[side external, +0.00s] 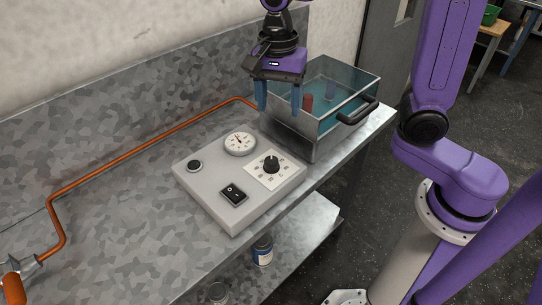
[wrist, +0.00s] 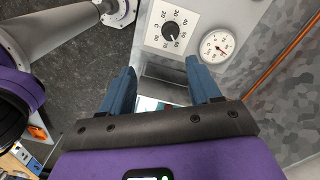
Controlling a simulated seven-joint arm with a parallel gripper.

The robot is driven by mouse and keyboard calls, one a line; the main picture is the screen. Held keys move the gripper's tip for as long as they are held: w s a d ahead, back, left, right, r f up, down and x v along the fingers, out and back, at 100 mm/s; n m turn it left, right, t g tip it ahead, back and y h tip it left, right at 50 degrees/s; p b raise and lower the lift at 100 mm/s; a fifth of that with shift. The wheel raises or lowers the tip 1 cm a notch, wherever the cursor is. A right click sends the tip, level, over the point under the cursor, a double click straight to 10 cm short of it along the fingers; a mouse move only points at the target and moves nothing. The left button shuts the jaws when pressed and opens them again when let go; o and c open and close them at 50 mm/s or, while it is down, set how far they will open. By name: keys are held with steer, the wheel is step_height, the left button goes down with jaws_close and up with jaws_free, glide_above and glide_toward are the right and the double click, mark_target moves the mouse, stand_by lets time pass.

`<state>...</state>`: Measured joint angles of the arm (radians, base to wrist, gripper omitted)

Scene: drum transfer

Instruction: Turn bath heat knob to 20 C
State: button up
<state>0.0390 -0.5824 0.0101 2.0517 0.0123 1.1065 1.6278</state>
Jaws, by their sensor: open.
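The bath heat knob (side external: 271,165) is a black round knob on a white numbered plate (side external: 283,174), on top of a grey control box (side external: 213,190). The knob also shows in the wrist view (wrist: 170,32), ringed by temperature numbers; its pointer is too small to read surely. My gripper (side external: 279,98) is open and empty, with blue fingers pointing down. It is above and behind the knob, by the near left side of the glass water bath (side external: 350,110). In the wrist view the knob lies beyond the gap between my fingertips (wrist: 160,72). Nothing touches the knob.
A round gauge (side external: 240,142), a black rocker switch (side external: 233,194) and a small black button (side external: 194,165) share the box top. The bath holds a red cylinder (side external: 307,104) and has a black handle (side external: 358,112). A copper pipe (side external: 150,150) runs behind the box.

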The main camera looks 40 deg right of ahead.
steer(key=w+m, duration=0.2)
steer(key=m, duration=0.2)
glide_toward(271, 160)
step_height(271, 160, down, 9)
steer(key=shift+s+f, duration=0.1)
stand_by(0.5)
steer(key=c, duration=1)
